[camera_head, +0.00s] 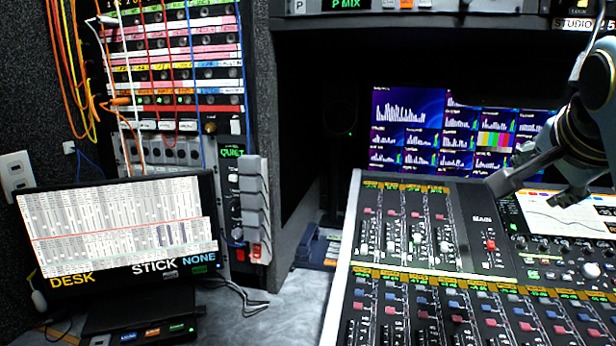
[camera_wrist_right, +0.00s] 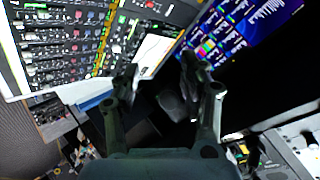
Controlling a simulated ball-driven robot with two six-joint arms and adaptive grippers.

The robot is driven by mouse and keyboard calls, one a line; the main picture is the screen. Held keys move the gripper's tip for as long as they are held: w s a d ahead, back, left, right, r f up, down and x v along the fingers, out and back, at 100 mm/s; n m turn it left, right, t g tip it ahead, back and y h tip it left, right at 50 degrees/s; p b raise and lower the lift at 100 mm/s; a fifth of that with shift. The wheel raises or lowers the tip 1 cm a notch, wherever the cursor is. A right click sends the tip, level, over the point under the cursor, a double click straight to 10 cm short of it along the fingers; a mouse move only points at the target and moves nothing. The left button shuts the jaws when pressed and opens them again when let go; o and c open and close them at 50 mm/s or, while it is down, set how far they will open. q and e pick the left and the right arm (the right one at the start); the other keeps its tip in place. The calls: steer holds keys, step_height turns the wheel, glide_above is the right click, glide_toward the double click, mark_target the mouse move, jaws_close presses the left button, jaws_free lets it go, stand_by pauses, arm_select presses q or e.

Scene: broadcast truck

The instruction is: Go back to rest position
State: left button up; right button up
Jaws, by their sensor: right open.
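My right gripper (camera_head: 530,190) is at the right of the head view, above the right part of the mixing desk (camera_head: 345,235). Its dark fingers point down and to the left, in front of the desk's small screen and the monitor wall. In the right wrist view the fingers of my right gripper (camera_wrist_right: 158,85) stand apart with nothing between them. My left gripper shows in neither view.
A patch bay (camera_head: 175,70) with coloured cables stands at the left. Below it is a monitor (camera_head: 120,225) reading DESK, STICK, NONE. A multi-picture screen (camera_head: 440,130) is behind the desk. A bare grey surface (camera_head: 285,315) lies between monitor and desk.

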steer(key=s+a+f+n+g+y, duration=0.25)
steer(key=s+f+n, duration=0.55)
steer(key=s+f, duration=0.45)
steer(key=s+a+f+n+g+y, duration=0.1)
steer(key=s+f+n+g, duration=0.3)
steer(key=s+f+n, duration=0.65)
steer(key=s+d+f+m+g+b, duration=0.1)
steer(key=s+f+b, duration=0.2)
steer(key=f, duration=1.4)
steer(key=s+d+f+m+b, duration=0.1)
steer(key=s+f+m+b, duration=0.15)
steer(key=f, duration=1.45)
steer(key=s+d+f+g+b, duration=0.1)
steer(key=s+f+b, duration=0.3)
steer(key=s+f, duration=1.4)
steer(key=shift+s+d+f+n, duration=0.15)
steer(key=shift+s+f+n, duration=0.15)
steer(key=shift+f, duration=0.15)
steer(key=shift+g+y, duration=0.25)
